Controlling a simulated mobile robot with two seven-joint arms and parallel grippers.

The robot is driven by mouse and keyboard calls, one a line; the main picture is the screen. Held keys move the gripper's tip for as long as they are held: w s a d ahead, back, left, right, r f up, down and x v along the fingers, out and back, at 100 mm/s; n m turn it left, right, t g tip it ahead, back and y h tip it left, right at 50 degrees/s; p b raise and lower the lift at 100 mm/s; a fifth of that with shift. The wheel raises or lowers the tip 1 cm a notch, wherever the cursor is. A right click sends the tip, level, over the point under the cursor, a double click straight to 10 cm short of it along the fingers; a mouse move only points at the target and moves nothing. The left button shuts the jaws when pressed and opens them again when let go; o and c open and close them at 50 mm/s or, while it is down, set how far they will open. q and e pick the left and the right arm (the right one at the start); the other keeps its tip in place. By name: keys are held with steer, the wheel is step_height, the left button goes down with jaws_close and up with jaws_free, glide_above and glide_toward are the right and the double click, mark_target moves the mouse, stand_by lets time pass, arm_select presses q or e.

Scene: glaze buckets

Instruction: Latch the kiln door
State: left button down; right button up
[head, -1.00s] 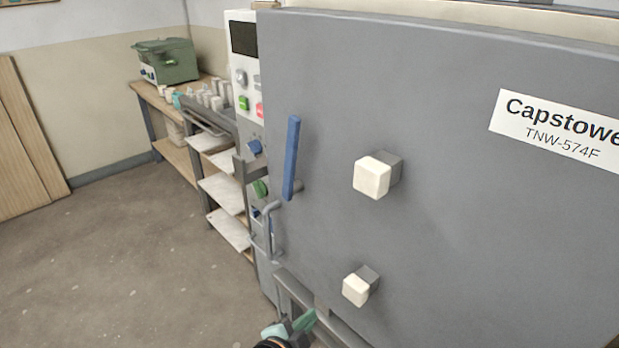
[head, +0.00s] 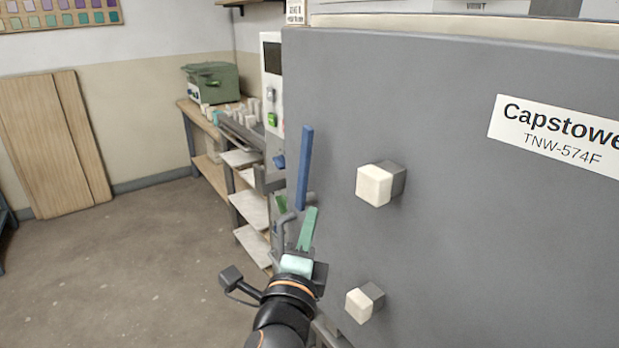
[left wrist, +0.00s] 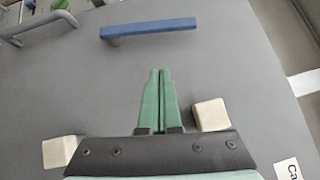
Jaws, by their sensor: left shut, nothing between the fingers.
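The kiln door (head: 450,240) is a large grey panel filling the right of the head view. A blue lever (head: 304,168) stands upright near its left edge; it also lies across the top of the left wrist view (left wrist: 150,29). A grey bent handle (head: 284,228) shows just left of the door's edge. My left gripper (head: 309,225), with green fingers, is in front of the door a little below the blue lever. Its fingers (left wrist: 159,75) are together and empty, pointing toward the lever with a visible gap. Whether they touch the door I cannot tell.
Two pale blocks (head: 375,186) (head: 359,306) stick out of the door on grey stems, right of my gripper. Behind the door's edge are a control panel (head: 271,95), shelves (head: 250,208) and a bench with a green box (head: 213,82). The floor (head: 150,260) at left is clear.

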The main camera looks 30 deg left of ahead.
arm_select(q)
steer(key=shift+w, duration=0.1)
steer(key=p, duration=0.1)
glide_toward(308, 174)
steer(key=w+d+r, duration=0.2)
steer(key=w, duration=0.1)
steer(key=w+a, duration=0.1)
steer(key=w+a+r, duration=0.1)
steer(key=a, duration=0.1)
steer(key=shift+w+a+p, duration=0.3)
steer(key=shift+w+p, duration=0.05)
steer(key=shift+w, duration=0.05)
steer(key=shift+w, duration=0.1)
